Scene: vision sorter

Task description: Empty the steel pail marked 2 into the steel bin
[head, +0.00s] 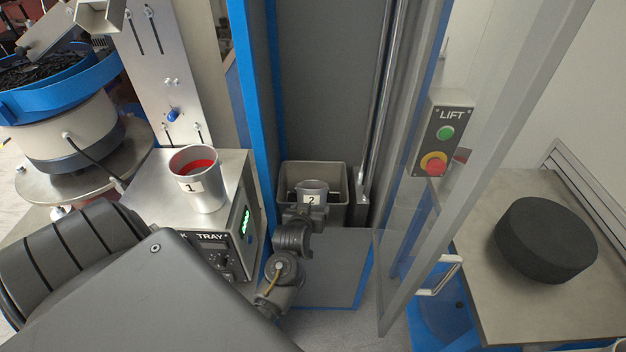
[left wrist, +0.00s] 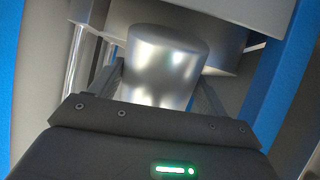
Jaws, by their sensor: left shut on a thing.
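The steel pail marked 2 (head: 314,187) is in my left gripper (head: 306,209), over the near part of the steel bin (head: 335,214). Its label faces me and its mouth shows at the top in the head view; I cannot make out its contents. In the left wrist view the pail's shiny wall (left wrist: 168,65) sits between the two fingers of my left gripper (left wrist: 165,88), which are shut on it. The bin stands inside the blue-framed lift bay; the pail and gripper hide part of its inside. My right gripper is not in view.
A steel pail marked 1 (head: 207,190) with a red inside stands on the tray unit (head: 236,200) at left. The lift's blue post (head: 252,90) is close left of the bin. An open clear door (head: 410,260) and the LIFT button box (head: 441,135) are at right.

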